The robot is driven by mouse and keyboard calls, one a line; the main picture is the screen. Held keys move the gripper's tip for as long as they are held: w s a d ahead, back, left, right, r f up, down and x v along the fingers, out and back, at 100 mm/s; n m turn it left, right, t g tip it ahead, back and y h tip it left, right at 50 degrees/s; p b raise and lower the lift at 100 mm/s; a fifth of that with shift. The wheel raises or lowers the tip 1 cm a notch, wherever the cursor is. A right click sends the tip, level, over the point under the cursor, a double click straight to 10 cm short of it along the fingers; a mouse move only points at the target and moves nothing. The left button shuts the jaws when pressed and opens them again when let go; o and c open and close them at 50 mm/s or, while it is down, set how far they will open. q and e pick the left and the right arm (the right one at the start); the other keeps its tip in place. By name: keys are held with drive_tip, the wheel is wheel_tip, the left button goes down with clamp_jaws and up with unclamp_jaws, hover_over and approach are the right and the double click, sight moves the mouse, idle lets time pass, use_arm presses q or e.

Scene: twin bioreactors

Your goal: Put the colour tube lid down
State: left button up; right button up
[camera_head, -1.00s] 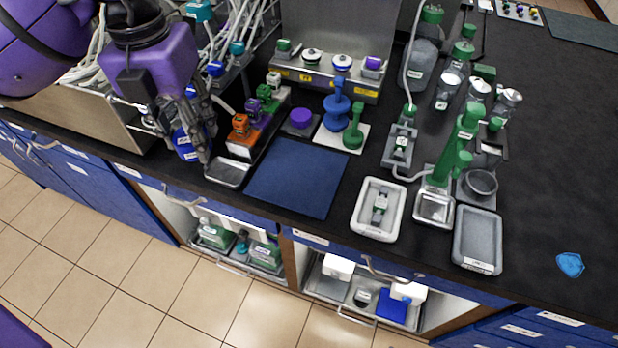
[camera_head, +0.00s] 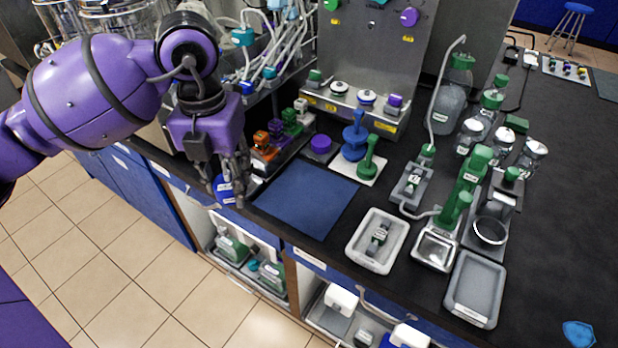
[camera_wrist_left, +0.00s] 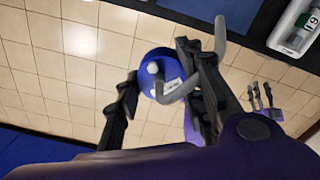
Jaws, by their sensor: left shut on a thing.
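A round blue lid-like piece with a white label (camera_head: 224,188), which I take to be the colour tube lid, is between the fingers of my left gripper (camera_head: 229,194). The gripper is shut on it and points down at the bench's front edge, left of the dark blue mat. In the left wrist view the blue piece (camera_wrist_left: 158,68) sits between the dark fingers, with floor tiles behind it. The fingers hide part of the piece in the head view.
The dark blue mat (camera_head: 308,198) lies bare. Behind it are orange and green blocks (camera_head: 264,146), a purple disc (camera_head: 320,143) and blue and green stands on a white pad (camera_head: 369,172). A white-rimmed tray (camera_head: 360,254) and an empty grey tray (camera_head: 474,289) lie to the right.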

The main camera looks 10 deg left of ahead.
use_arm(q)
drive_tip(key=w+d+f, duration=0.3)
drive_tip(key=w, duration=0.3)
hover_over(279, 198)
drive_tip(key=s, duration=0.1)
drive_tip(key=f, duration=0.4)
drive_tip(key=shift+a+f, duration=0.25)
drive_tip(key=shift+f, duration=0.15)
drive_tip(key=shift+w+d+f, duration=0.2)
drive_tip(key=shift+w+f, duration=0.1)
drive_tip(key=shift+f, duration=0.1)
drive_tip(key=shift+w+f, duration=0.15)
drive_tip(key=shift+f, duration=1.55)
drive_tip(key=shift+f, duration=0.1)
drive_tip(key=o, duration=0.5)
drive_tip(key=shift+f, duration=0.15)
drive_tip(key=o, duration=0.5)
drive_tip(key=shift+c, duration=0.2)
